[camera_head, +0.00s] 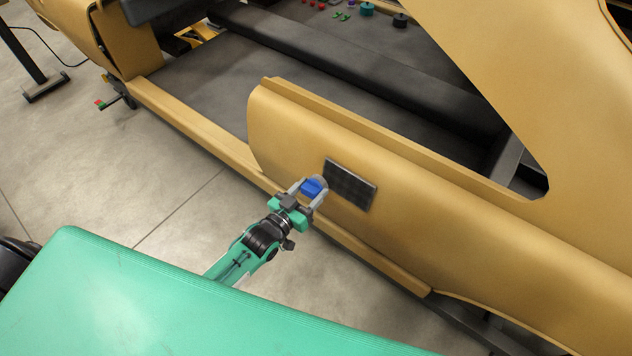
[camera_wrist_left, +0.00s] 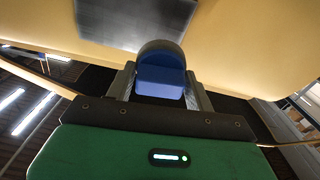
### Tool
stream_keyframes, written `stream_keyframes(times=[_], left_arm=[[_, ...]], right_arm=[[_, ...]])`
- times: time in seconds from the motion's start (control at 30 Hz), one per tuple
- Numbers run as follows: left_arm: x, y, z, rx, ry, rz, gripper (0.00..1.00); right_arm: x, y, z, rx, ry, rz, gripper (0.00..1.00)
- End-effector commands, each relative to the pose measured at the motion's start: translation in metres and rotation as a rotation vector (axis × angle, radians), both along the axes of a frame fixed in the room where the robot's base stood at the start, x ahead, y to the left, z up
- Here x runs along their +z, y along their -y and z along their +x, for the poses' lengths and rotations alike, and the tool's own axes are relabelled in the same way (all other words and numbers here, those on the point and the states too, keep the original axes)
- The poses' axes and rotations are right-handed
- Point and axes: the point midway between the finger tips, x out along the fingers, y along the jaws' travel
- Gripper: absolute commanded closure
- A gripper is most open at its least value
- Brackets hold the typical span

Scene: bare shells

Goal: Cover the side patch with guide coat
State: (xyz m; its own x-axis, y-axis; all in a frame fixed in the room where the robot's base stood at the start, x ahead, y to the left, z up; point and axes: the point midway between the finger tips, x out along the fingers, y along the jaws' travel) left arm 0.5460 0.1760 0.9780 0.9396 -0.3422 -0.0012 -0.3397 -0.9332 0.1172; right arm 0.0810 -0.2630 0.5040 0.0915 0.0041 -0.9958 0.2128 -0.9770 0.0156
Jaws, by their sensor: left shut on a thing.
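The side patch (camera_head: 350,184) is a dark grey rectangle on the tan car body's side panel (camera_head: 285,125). It looks dark all over in the head view. My left gripper (camera_head: 314,189) is shut on a blue block-like applicator (camera_head: 313,187) with a grey rounded pad, just left of the patch. In the left wrist view the applicator (camera_wrist_left: 161,80) sits between the fingers, and the patch (camera_wrist_left: 135,22) lies just beyond it. I cannot tell whether the pad touches the panel. My right gripper is not in view.
The tan sill (camera_head: 190,122) runs along the door opening. Inside, small green, red and dark items (camera_head: 366,9) lie on the grey floor. A black stand (camera_head: 45,88) with a cable is at the far left.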

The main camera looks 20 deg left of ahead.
Motion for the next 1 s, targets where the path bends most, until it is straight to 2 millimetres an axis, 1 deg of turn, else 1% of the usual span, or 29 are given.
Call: stream_keyframes(times=[0.1, 0.47, 0.8, 1.0], left_arm=[[0.002, -0.002, -0.005, 0.000, 0.001, 0.000, 0.69], [0.002, -0.002, -0.007, 0.000, 0.001, 0.000, 0.69], [0.008, -0.011, -0.031, -0.001, 0.001, 0.000, 0.69], [0.007, -0.012, -0.033, -0.001, 0.002, -0.001, 0.69]], right_arm=[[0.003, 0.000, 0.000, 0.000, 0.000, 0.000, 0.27], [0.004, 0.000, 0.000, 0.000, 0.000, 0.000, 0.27], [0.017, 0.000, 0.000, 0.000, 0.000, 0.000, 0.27], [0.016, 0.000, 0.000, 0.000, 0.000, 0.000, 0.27]])
